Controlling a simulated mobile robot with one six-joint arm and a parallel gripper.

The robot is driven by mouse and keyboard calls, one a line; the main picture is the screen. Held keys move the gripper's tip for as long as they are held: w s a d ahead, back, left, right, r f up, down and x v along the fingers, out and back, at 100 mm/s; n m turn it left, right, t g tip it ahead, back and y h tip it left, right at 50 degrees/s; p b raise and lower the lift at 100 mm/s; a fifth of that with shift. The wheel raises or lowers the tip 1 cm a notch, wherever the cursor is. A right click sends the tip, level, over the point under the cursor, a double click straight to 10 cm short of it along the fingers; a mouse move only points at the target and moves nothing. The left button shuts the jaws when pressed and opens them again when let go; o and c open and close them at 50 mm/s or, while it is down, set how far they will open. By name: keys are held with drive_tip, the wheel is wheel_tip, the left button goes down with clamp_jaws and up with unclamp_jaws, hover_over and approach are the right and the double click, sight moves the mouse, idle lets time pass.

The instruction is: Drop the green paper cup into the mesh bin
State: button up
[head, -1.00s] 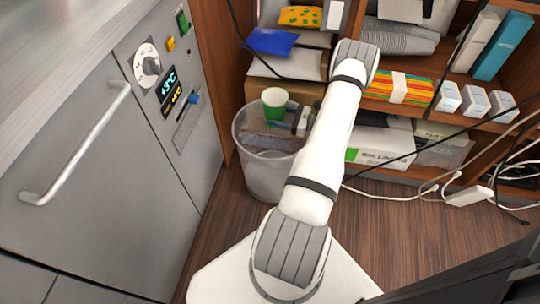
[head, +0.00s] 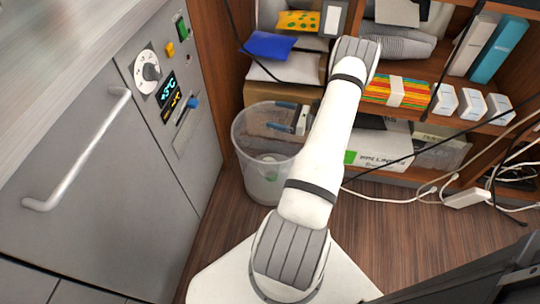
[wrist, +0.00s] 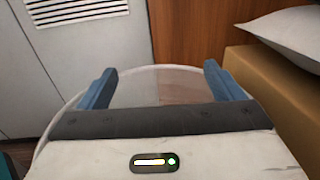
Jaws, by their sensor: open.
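The mesh bin (head: 243,135) stands on the floor between the grey cabinet and the shelf. The green paper cup (head: 268,168) lies low inside it, seen through the bin's opening and wall as a white and green shape. My gripper (head: 290,120) is above the bin's right part, partly hidden by my arm. In the wrist view my gripper (wrist: 158,85) shows two blue fingers spread wide with nothing between them. The bin's rim (wrist: 160,68) shows around and beyond the fingers. The cup is not visible in the wrist view.
A grey cabinet (head: 80,150) with a handle and dial is on the left. The shelf holds bags, boxes and a striped stack (head: 398,90) at the back right. A cardboard box (wrist: 265,85) is close on the gripper's right. Cables (head: 400,196) lie on the floor at right.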

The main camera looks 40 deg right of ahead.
wheel_tip(320, 180, up, 8)
drive_tip(key=p, duration=0.2)
drive_tip(key=shift+f, duration=0.25)
drive_tip(key=s+a+r+n+g+p, duration=0.3)
drive_tip(key=a+r+n+g+p, duration=1)
drive_tip(key=a+r, duration=1.2)
drive_tip(key=s+a+r+n+h+p, duration=0.3)
drive_tip(key=s+r+n+h+p, duration=0.2)
drive_tip(key=r, duration=0.6)
drive_tip(key=s+a+r+n+h+p, duration=0.4)
drive_tip(key=s+r+n+h+p, duration=0.1)
drive_tip(key=s+r+n, duration=0.5)
wheel_tip(320, 180, up, 2)
drive_tip(key=shift+a+r+n+p, duration=0.15)
drive_tip(key=shift+n+p, duration=0.15)
drive_tip(key=shift+p, duration=0.6)
drive_tip(key=shift+s+r+t, duration=0.1)
drive_tip(key=shift+r+t, duration=0.05)
drive_tip(key=shift+t, duration=0.25)
drive_tip(key=shift+c, duration=0.5)
